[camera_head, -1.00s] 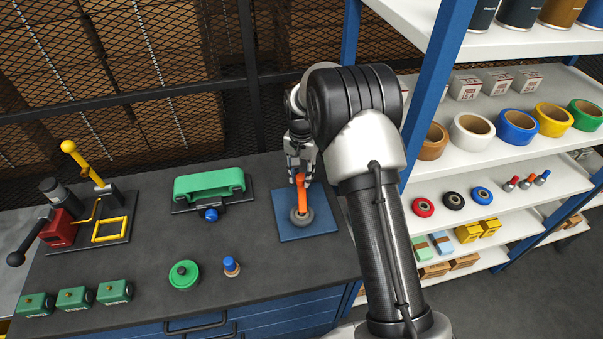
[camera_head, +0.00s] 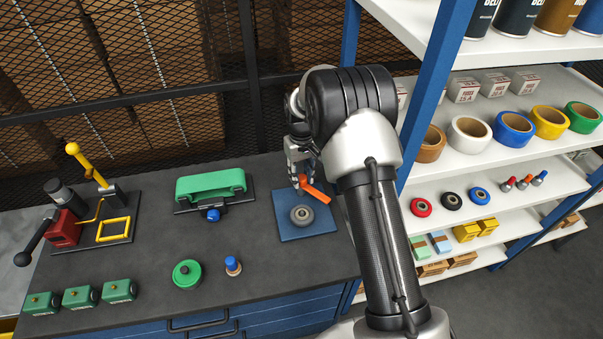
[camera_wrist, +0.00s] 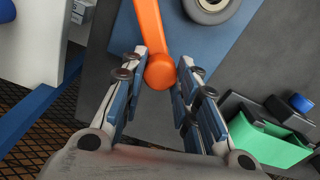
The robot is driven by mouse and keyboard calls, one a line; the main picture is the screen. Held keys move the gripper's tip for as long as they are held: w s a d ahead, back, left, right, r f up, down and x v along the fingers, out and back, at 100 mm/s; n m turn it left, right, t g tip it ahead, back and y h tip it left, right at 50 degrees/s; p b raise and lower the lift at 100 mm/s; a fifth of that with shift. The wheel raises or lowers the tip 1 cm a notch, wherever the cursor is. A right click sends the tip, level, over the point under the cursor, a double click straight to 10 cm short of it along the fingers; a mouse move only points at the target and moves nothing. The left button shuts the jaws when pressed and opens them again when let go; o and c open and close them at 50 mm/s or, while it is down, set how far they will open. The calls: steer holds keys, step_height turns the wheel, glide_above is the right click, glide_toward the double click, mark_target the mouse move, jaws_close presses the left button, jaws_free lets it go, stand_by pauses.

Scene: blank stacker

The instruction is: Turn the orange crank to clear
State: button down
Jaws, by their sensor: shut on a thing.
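The orange crank (camera_head: 316,193) is in my gripper (camera_head: 299,178), above the back of the blue plate (camera_head: 287,232). Its arm slopes down to the right in the head view. The grey round hub (camera_head: 301,216) sits on the plate, with its top bare; the crank looks apart from it. In the wrist view, my gripper (camera_wrist: 160,72) has its fingers on both sides of the crank's rounded end (camera_wrist: 160,71). The crank's arm (camera_wrist: 150,25) runs out of the top of the picture, left of the hub (camera_wrist: 212,8).
A green-topped fixture (camera_head: 210,185) stands left of the plate. A green disc (camera_head: 187,273) and a blue-topped peg (camera_head: 233,266) are nearer the front. A yellow-levered device (camera_head: 88,166) is at far left. Shelving (camera_head: 440,90) stands right, behind my arm.

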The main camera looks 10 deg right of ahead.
steer(key=n, duration=0.4)
steer(key=shift+n, duration=0.3)
steer(key=shift+n+p, duration=0.35)
steer(key=shift+n, duration=1.55)
steer(key=c, duration=1.2)
jaws_free()
step_height(320, 180, up, 12)
steer(key=shift+r, duration=0.1)
